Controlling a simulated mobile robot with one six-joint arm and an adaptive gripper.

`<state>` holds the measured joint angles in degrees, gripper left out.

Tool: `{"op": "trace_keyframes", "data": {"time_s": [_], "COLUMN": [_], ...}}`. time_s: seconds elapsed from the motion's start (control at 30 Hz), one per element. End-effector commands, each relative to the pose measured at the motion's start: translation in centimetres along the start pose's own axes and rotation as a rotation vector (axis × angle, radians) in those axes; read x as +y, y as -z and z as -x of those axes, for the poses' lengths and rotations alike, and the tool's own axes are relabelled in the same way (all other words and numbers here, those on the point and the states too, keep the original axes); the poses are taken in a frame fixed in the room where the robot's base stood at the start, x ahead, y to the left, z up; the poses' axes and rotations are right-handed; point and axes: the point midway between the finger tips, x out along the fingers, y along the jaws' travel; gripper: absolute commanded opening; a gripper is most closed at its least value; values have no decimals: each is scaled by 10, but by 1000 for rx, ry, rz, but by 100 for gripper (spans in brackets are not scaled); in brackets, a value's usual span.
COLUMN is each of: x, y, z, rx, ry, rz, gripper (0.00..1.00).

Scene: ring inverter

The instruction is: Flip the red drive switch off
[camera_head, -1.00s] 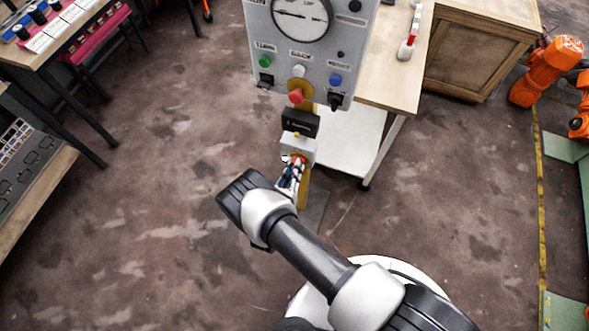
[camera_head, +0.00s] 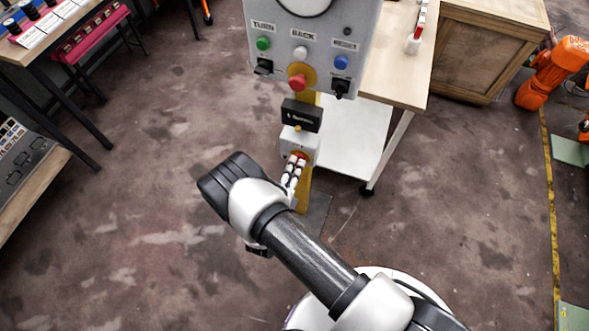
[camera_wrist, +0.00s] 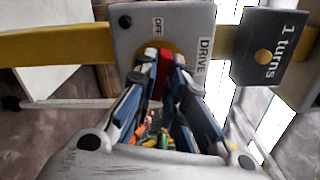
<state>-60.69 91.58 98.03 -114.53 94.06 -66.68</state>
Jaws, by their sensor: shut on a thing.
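The red drive switch (camera_wrist: 166,72) is on a pale grey box (camera_wrist: 125,40) with the labels OFF (camera_wrist: 158,25) and DRIVE (camera_wrist: 204,57). My gripper (camera_wrist: 163,64) is shut on the switch, a finger on each side, and they hide most of it. In the head view, the box (camera_head: 290,147) is low on the yellow post, with a bit of red (camera_head: 301,154) at my gripper (camera_head: 294,167). The switch's exact setting cannot be told.
Above the box on the yellow post (camera_head: 304,197) are a black counter (camera_head: 301,114), reading "1 turns" in the wrist view, a red button (camera_head: 297,83) and a grey control panel (camera_head: 320,45). A white-sided table (camera_head: 350,140) stands close on the right. The floor on the left is clear.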

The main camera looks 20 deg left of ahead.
Motion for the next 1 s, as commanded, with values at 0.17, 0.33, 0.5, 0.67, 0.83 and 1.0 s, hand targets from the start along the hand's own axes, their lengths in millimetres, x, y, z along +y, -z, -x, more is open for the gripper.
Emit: {"op": "trace_keyframes", "data": {"time_s": [0.17, 0.33, 0.5, 0.67, 0.83, 1.0], "x": [2, 2, 1, 1, 1, 1], "y": [1, 2, 1, 1, 1, 1], "z": [0, 0, 0, 0, 0, 0], "rx": [2, 2, 2, 3, 3, 3], "ry": [-1, -2, -2, -1, -1, -1], "rz": [123, 205, 251, 270, 273, 273], "gripper": [0, 0, 0, 0, 0, 0]}}
